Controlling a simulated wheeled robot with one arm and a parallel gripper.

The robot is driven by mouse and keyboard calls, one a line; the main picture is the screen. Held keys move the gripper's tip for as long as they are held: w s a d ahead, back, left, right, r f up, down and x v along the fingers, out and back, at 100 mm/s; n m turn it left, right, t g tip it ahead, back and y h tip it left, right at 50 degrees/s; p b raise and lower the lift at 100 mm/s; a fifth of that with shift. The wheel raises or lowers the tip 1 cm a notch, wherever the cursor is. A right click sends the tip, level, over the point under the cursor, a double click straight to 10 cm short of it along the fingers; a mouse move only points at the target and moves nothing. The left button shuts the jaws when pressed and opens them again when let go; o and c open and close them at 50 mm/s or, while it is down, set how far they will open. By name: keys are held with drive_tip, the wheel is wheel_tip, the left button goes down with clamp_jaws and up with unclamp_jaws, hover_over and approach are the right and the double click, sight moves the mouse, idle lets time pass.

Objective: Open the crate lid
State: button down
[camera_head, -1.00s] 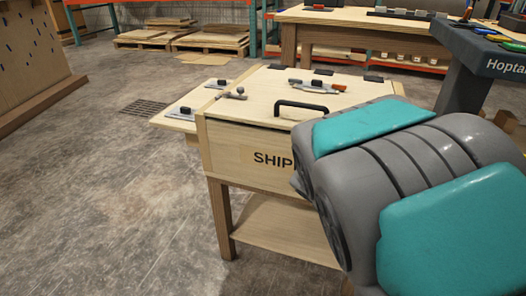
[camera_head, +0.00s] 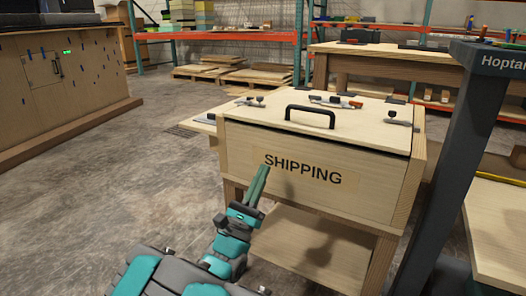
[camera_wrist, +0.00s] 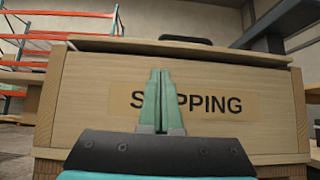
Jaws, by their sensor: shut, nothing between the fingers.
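The wooden crate (camera_head: 240,150) stands on a wooden table, its front panel marked SHIPPING. Its pale lid (camera_head: 345,123) lies flat on top, with a thin dark gap under its front edge. A black bar handle (camera_head: 310,116) is fixed near the lid's front edge; its top shows in the wrist view (camera_wrist: 186,40). My gripper (camera_head: 263,168) is shut and empty in front of the panel, below the handle. In the wrist view its green fingers (camera_wrist: 160,72) cover part of the lettering.
A tool with an orange end (camera_head: 336,101) lies on the lid. A dark grey stand (camera_head: 445,160) is close on the right. A workbench (camera_head: 390,55) and shelving stand behind. The floor (camera_head: 100,190) to the left is open.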

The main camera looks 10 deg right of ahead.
sight(273, 140)
drive_tip(key=x, duration=0.8)
drive_tip(key=shift+w+a+r+b, duration=0.1)
drive_tip(key=shift+w+a+b, duration=0.05)
drive_tip(key=shift+w+b, duration=0.2)
drive_tip(key=shift+w+r, duration=0.35)
drive_tip(key=shift+r, duration=0.1)
